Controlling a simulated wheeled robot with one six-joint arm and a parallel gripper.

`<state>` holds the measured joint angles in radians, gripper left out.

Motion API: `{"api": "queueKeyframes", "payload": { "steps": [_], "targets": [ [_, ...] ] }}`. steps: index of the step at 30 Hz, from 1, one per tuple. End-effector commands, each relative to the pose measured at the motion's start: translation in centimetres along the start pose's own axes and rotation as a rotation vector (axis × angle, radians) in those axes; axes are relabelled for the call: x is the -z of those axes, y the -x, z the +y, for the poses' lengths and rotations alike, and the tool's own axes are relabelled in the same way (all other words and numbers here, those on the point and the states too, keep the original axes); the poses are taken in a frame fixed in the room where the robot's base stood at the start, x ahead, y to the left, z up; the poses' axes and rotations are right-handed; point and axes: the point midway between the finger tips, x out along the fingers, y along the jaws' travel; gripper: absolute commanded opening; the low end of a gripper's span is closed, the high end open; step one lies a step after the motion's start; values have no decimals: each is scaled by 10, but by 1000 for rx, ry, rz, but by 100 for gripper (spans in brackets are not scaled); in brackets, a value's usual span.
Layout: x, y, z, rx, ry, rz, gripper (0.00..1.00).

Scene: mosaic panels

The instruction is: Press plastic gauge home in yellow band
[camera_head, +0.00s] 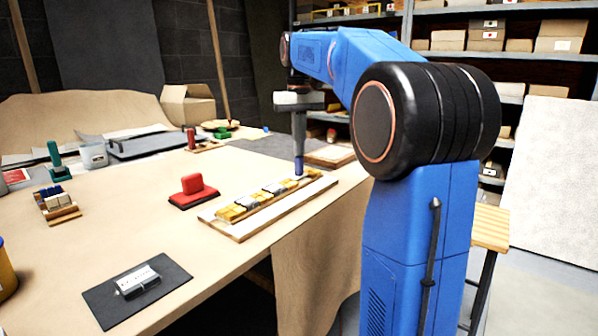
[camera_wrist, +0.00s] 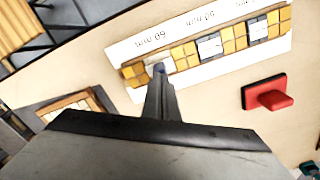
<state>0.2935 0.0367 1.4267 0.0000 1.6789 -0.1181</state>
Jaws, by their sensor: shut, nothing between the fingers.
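The yellow band (camera_head: 235,212) is a row of yellow tiles on a pale board on the table. In the wrist view the yellow band (camera_wrist: 185,54) has grey-white pieces set among its tiles: one piece (camera_wrist: 209,45) near the middle and another (camera_wrist: 258,29) towards the right. I cannot tell which piece is the plastic gauge. My gripper (camera_head: 298,170) points straight down, shut, over the band's far right end. In the wrist view my gripper (camera_wrist: 160,70) covers part of a pale piece near the band's left end. Its tip looks blue; contact is unclear.
A red-handled block (camera_head: 193,187) stands left of the board. A dark mat (camera_head: 105,300) with a grey block lies at the front left. A green-handled tool (camera_head: 54,160) and small block rack stand farther left. Bare table lies between them.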

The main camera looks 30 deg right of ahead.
Motion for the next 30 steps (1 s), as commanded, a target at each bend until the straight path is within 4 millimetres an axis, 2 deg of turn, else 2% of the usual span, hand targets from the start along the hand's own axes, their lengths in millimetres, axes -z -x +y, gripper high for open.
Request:
{"api": "queueKeyframes", "payload": {
  "steps": [30],
  "targets": [
    [0, -8, 0, 0, 0, -1, 0]
  ]
}}
